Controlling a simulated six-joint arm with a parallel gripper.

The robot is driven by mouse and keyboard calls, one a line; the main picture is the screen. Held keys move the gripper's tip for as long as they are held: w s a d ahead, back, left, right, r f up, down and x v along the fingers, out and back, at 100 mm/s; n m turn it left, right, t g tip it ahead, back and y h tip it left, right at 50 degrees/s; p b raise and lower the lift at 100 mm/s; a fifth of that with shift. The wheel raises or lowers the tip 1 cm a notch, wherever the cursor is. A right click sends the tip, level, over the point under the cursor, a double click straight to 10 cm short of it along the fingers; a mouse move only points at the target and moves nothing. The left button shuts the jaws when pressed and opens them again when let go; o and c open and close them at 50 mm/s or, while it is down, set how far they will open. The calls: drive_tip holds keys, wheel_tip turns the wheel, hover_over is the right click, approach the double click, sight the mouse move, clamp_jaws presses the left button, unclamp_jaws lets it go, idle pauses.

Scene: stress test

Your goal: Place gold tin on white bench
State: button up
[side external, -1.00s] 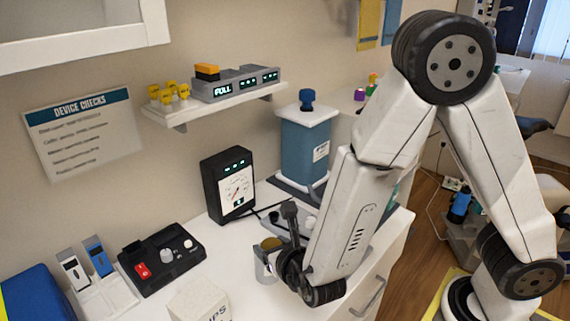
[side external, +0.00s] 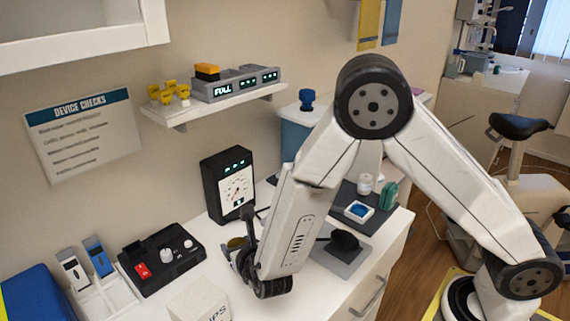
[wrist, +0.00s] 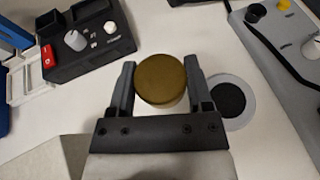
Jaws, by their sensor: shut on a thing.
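The gold tin (wrist: 160,78) shows its round gold top in the wrist view, between the two fingers of my gripper (wrist: 160,74), which is shut on it. In the side view the gold tin (side external: 236,243) is mostly hidden by my gripper (side external: 244,248), low over the white bench (side external: 150,302). Bare white bench (wrist: 212,32) lies around the tin in the wrist view. I cannot tell whether the tin's base touches the bench.
A black meter box (side external: 228,186) stands behind my gripper. A black control unit (side external: 162,260) is to the left, with a white box (side external: 198,302) in front. A grey-rimmed black disc (wrist: 230,100) lies close right of my gripper. Bench between control unit and gripper is clear.

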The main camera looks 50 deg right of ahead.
hover_over(225, 271)
drive_tip(key=shift+s+f, duration=0.2)
drive_tip(key=shift+f, duration=1.15)
drive_tip(key=shift+s+f, duration=0.15)
drive_tip(key=shift+f, duration=1.2)
drive_tip(key=shift+w+f, duration=0.1)
drive_tip(key=shift+w+f, duration=0.15)
drive_tip(key=shift+f, duration=1.55)
drive_tip(key=shift+f, duration=0.1)
drive_tip(key=o, duration=1.3)
drive_tip(key=shift+c, duration=0.2)
drive_tip(key=shift+v, duration=3.85)
